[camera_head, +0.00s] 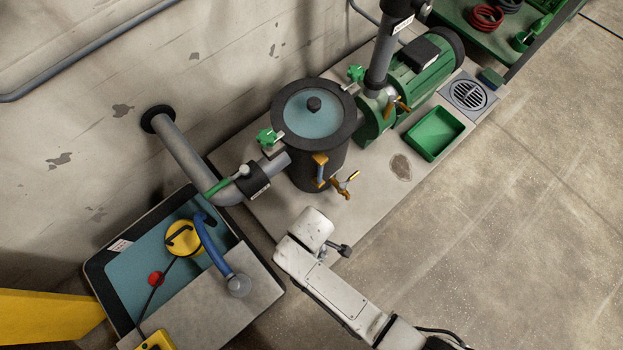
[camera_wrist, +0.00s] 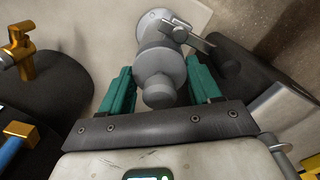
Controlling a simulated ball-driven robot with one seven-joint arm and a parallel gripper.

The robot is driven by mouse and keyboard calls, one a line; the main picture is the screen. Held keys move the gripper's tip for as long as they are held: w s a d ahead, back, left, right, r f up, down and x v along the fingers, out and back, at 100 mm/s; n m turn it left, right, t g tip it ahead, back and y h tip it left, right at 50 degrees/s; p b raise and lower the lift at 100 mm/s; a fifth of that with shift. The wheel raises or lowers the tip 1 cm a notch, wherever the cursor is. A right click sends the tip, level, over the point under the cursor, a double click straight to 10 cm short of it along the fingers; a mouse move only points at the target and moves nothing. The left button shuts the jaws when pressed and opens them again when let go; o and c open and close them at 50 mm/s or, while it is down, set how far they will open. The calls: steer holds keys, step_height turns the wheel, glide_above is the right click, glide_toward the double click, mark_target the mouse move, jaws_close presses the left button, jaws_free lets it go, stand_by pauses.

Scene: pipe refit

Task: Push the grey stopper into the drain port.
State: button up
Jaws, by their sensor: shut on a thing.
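In the wrist view, the grey stopper (camera_wrist: 158,85) is held between the two teal fingers of my gripper (camera_wrist: 159,68), its rounded knob towards the camera. Straight beyond it is a lighter grey round fitting with a lever (camera_wrist: 155,25), which seems to be the drain port. The stopper overlaps this fitting in the picture, and I cannot tell whether it touches it or sits inside it. In the head view, my white arm's end hides the fingers, the stopper and the port.
The dark lidded pot (camera_head: 318,165) with a brass tap (camera_head: 347,186) stands close by; its tap (camera_wrist: 20,48) is left in the wrist view. A dark cylinder (camera_wrist: 240,65) lies close to the right finger.

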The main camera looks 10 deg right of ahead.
steer(key=shift+f, duration=0.25)
steer(key=o, duration=0.8)
steer(key=shift+o, duration=0.5)
steer(key=shift+s+f, duration=0.1)
step_height(320, 180, up, 11)
steer(key=p, duration=1.1)
